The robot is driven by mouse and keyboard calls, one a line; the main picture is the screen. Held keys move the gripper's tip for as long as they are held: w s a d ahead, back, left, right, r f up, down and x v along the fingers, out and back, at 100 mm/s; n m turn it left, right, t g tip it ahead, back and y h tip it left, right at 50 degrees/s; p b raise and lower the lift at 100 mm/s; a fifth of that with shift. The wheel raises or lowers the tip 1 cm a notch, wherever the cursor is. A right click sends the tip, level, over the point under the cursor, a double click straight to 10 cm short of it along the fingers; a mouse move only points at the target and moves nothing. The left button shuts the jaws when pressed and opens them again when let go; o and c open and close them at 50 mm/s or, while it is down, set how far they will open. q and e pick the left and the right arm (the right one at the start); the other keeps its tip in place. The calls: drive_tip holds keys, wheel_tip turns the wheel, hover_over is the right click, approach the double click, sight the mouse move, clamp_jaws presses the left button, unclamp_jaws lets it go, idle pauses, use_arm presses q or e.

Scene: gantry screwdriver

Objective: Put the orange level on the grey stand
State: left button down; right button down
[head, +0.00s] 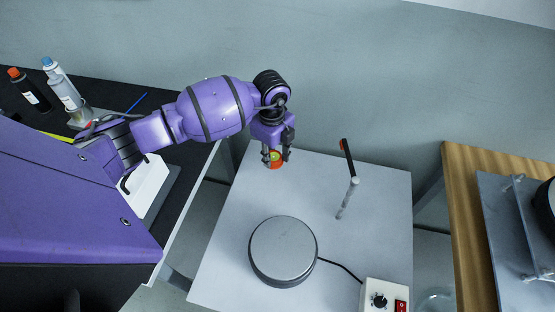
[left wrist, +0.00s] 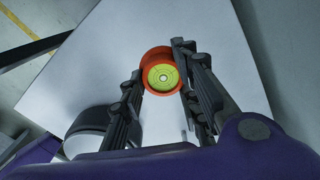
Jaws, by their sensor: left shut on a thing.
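The orange level (head: 276,159) is a small round body with a yellow-green bubble face. In the left wrist view the level (left wrist: 161,76) sits between the two fingers, its face towards the camera. My left gripper (head: 275,155) is shut on it over the back part of the white table. The grey stand (head: 283,248) is a low round disc with a dark side, on the same table, nearer the front and clear of the gripper. Part of the stand (left wrist: 98,122) shows at the lower left of the left wrist view. Its top is bare. My right gripper is out of view.
A thin upright post with a dark, orange-ended bar (head: 347,160) stands right of the gripper. A control box (head: 384,297) with a knob and red switch is cabled to the stand. A black bench with bottles (head: 62,88) is left; a wooden table (head: 462,205) is right.

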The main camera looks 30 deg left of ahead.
sight(275, 154)
use_arm(q)
drive_tip(key=w+f, duration=0.1)
drive_tip(key=f, duration=0.1)
drive_tip(key=w+a+f+b, duration=0.1)
drive_tip(key=w+f, duration=0.1)
drive_tip(key=shift+w+a+f, duration=0.15)
drive_tip(key=shift+w+f, duration=0.05)
drive_tip(key=shift+f, duration=0.15)
drive_tip(key=shift+w+a+f, duration=0.25)
drive_tip(key=shift+w+f, duration=0.35)
drive_tip(key=shift+f, duration=0.05)
wheel_tip(275, 154, down, 3)
drive_tip(key=shift+f+b, duration=0.1)
drive_tip(key=shift+b, duration=0.2)
drive_tip(key=c, duration=1.3)
unclamp_jaws()
